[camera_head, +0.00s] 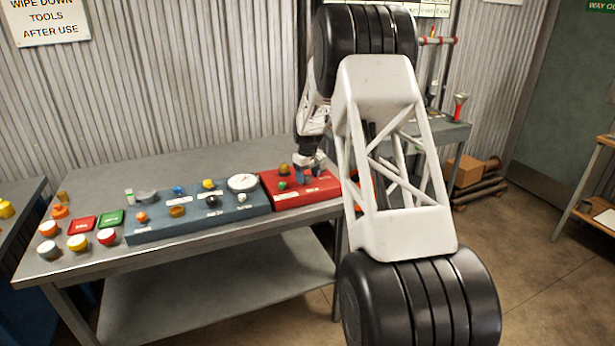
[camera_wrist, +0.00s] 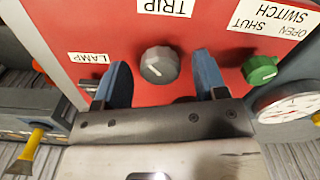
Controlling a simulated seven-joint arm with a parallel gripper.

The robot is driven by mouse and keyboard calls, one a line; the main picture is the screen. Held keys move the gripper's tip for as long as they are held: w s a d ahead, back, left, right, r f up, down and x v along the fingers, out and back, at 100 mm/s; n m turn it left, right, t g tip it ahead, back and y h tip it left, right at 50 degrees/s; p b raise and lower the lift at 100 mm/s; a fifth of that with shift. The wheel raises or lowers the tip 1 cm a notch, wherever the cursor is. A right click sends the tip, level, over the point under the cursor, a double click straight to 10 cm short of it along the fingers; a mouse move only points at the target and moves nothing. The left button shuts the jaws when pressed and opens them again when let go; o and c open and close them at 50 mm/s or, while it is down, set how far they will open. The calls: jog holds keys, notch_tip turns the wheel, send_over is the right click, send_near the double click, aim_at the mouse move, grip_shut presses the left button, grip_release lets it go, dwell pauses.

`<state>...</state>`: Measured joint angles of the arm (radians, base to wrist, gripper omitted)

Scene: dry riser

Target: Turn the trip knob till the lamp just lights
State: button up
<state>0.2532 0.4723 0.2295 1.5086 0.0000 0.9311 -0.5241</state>
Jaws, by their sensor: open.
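The trip knob (camera_wrist: 156,65) is a round grey knob on the red panel (camera_wrist: 105,20), beside an upside-down TRIP label in the wrist view. My gripper (camera_wrist: 161,63) is open, with one blue finger on each side of the knob and a visible gap to each. In the head view my gripper (camera_head: 309,173) is over the red panel (camera_head: 300,200) and hides the knob. A LAMP label (camera_wrist: 88,57) lies left of the left finger; I cannot make out the lamp there. A dull amber dome (camera_head: 284,168) stands at the panel's back left in the head view.
A green switch knob (camera_wrist: 260,70) is right of the right finger, with a white dial (camera_wrist: 292,108) beyond. A blue panel (camera_head: 165,232) with several knobs adjoins the red one. Several loose caps lie at the bench's left.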

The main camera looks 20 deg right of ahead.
aim_at(307, 176)
jog(key=shift+f, duration=0.1)
jog(key=shift+c, duration=0.2)
jog(key=c, duration=0.9)
jog(key=shift+m, duration=0.6)
jog(key=o, duration=0.9)
jog(key=shift+o, duration=0.2)
jog(key=shift+r, duration=3.9)
